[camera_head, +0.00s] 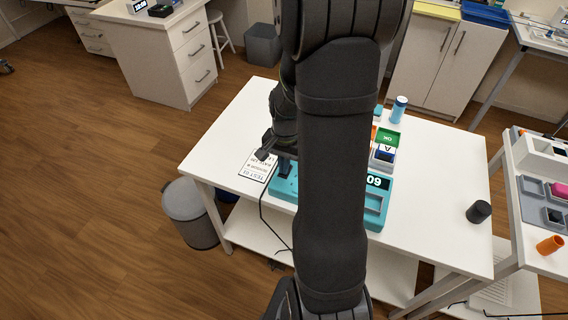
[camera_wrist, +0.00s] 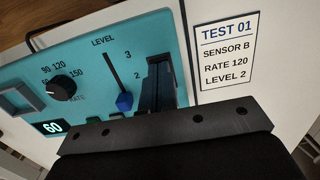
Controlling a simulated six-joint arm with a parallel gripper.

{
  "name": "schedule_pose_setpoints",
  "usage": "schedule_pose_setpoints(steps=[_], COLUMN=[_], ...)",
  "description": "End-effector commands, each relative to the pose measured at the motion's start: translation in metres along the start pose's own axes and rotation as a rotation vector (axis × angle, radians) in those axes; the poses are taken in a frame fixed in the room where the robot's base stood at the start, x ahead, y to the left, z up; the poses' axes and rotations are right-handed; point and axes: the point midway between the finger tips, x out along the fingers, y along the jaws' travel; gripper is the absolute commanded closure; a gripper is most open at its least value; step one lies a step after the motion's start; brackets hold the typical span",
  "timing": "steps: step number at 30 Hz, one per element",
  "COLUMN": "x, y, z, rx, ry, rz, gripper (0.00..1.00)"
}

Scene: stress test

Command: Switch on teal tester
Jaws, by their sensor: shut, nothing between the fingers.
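The teal tester (camera_head: 284,188) lies on the white table, partly hidden behind my arm. My gripper also shows in the head view (camera_head: 285,164). No power switch shows clearly; my gripper hides part of the panel's lower edge.
A card (camera_wrist: 228,53) beside the tester reads TEST 01, SENSOR B, RATE 120, LEVEL 2. A blue bottle (camera_head: 399,108), a green and white block (camera_head: 386,140) and a black cylinder (camera_head: 479,211) stand on the table. The table's right part is mostly free.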

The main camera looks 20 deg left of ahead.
Motion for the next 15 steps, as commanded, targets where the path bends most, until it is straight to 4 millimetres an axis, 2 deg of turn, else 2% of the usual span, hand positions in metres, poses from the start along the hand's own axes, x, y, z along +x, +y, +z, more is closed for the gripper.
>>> schedule_pose_setpoints(steps=[9, 15], x=[-0.001, -0.002], y=[0.001, 0.001], z=[-0.016, -0.017], rx=[0.002, 0.001], ry=[0.006, 0.005], rz=[0.001, 0.0], gripper=[1.0, 1.0])
